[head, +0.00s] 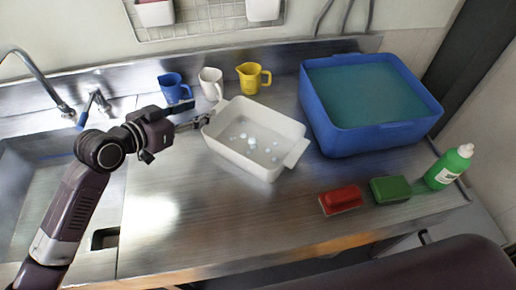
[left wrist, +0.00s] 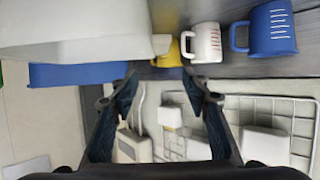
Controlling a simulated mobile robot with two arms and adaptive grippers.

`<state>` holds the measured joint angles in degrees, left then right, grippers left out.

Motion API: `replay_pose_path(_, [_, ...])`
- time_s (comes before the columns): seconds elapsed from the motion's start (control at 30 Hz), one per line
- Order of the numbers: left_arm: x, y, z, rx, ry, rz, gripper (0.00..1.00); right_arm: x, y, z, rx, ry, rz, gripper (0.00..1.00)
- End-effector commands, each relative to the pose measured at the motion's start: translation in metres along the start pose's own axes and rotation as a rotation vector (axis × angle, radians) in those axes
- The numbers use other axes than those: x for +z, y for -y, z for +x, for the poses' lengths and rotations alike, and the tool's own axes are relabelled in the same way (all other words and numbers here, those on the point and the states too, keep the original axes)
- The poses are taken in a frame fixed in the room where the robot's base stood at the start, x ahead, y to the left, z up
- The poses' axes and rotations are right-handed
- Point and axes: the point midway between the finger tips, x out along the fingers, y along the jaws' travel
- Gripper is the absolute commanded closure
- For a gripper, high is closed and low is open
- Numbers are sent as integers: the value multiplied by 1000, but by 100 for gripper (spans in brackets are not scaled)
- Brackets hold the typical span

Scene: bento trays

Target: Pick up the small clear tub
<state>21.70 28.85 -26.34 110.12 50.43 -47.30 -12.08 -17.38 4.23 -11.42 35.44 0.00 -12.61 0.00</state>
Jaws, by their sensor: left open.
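The small tub (head: 240,167) stands on the steel counter in the middle of the head view. It looks whitish rather than clear, with a tab at its right end and pale foam-like spots inside. In the left wrist view the tub (left wrist: 75,35) fills the upper left, close to the camera. My left gripper (head: 197,113) is open and empty at the tub's back left corner, level with about its rim. I cannot tell whether a finger touches the rim. My right gripper is not in view.
Blue (head: 174,87), white (head: 211,83) and yellow (head: 249,77) jugs stand close behind the tub. A large blue bin (head: 372,139) is to the right. The front left counter is clear.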

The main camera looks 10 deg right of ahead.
Motion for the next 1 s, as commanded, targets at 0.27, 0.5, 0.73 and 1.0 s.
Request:
replay_pose_path(0.27, [39, 0, 16, -1, -1, 0, 57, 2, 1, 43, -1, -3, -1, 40])
replay_pose_path(0.5, [38, 0, 30, 0, -2, -2, 57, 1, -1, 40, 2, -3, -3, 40])
replay_pose_path(0.73, [35, 1, 52, 0, -2, -1, 57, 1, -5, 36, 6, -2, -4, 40])
replay_pose_path(1.0, [32, 3, 86, 0, -1, -3, 57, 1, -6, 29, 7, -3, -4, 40])
